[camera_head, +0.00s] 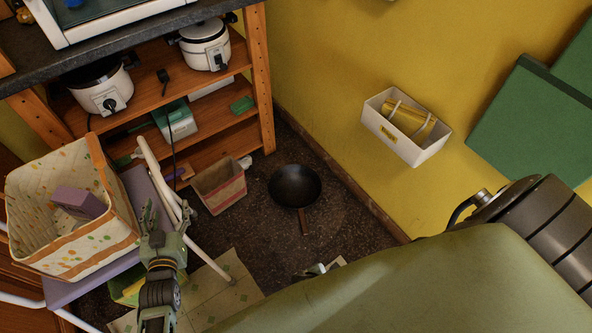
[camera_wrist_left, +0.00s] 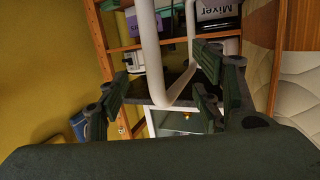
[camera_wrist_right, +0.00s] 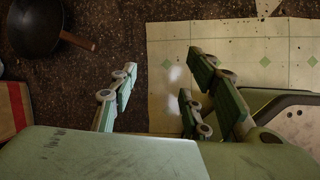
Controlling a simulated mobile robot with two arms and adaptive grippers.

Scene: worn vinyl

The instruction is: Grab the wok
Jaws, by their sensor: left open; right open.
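The black wok (camera_head: 295,183) lies on the dark floor in the middle of the head view, its brown handle toward me. In the right wrist view the wok (camera_wrist_right: 36,28) is cut off at the upper left corner, with its handle reaching right. My right gripper (camera_wrist_right: 165,82) is open and empty over the floor, to the right of the wok and apart from it. In the head view only a small part of it shows near the lower middle. My left gripper (camera_head: 166,222) is open beside the white chair frame, left of the wok. A white tube (camera_wrist_left: 168,85) shows between its fingers in the left wrist view.
A striped box (camera_head: 220,187) stands on the floor left of the wok. A chair holds a patterned basket (camera_head: 110,235). Wooden shelves (camera_head: 262,85) carry white cookers. A wall bin (camera_head: 436,150) hangs at right. Pale tiled sheeting (camera_head: 225,290) covers the nearer floor.

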